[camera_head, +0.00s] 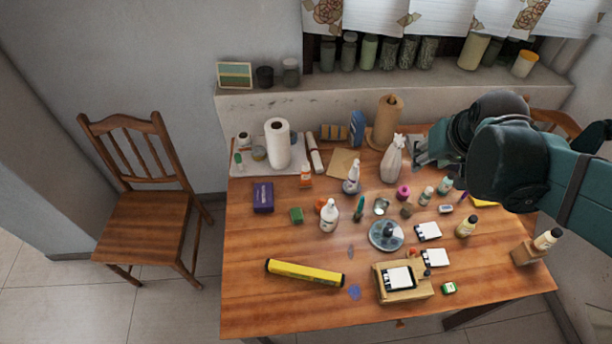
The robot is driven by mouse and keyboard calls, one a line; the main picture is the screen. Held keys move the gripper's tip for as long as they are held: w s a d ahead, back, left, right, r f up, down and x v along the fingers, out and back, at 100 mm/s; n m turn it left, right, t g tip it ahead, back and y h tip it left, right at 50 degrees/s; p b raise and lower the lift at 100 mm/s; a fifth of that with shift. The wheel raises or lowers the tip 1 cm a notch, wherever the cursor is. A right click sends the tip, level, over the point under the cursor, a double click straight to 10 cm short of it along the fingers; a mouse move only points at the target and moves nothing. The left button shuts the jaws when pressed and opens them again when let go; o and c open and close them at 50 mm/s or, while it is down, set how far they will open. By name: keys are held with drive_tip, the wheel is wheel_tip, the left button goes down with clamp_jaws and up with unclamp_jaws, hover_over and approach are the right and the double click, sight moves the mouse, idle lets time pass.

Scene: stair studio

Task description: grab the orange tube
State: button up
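A small upright orange item with a pale band (306,176), which looks like the orange tube, stands on the wooden table (240,300) near the back left. It is in front of the white paper roll. A second small orange item (320,205) sits lower, beside a white bottle; its shape is too small to tell. My gripper (422,155) is at the upper right, above the table's back right part, well to the right of the orange tube and apart from it. Its fingers are small and partly hidden by my arm, so their opening does not show clearly.
A white paper roll (278,144), purple box (263,198), spray bottle (352,177) and white bottle (329,216) stand around the tube. A yellow bar (305,273) lies in front. The table's front left is clear.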

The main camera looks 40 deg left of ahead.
drive_tip(key=a+f+n, duration=0.1)
drive_tip(key=a+f, duration=0.2)
drive_tip(key=a, duration=0.3)
drive_tip(key=s+a+f+n+g, duration=0.1)
drive_tip(key=a+f, duration=0.1)
drive_tip(key=a, duration=0.4)
drive_tip(key=a+f+n, duration=0.1)
drive_tip(key=a+f, duration=0.2)
drive_tip(key=a, duration=0.4)
drive_tip(key=n+g+y, duration=0.1)
drive_tip(key=n, duration=0.1)
hover_over(306, 164)
drive_tip(key=s+d, duration=0.1)
drive_tip(key=d, duration=0.1)
wheel_tip(306, 164, down, 9)
drive_tip(key=shift+f, duration=0.15)
drive_tip(key=shift+x, duration=1.25)
drive_tip(key=shift+f, duration=0.15)
drive_tip(key=shift+b+x, duration=0.4)
drive_tip(key=shift+x, duration=2.1)
drive_tip(key=shift+s, duration=0.2)
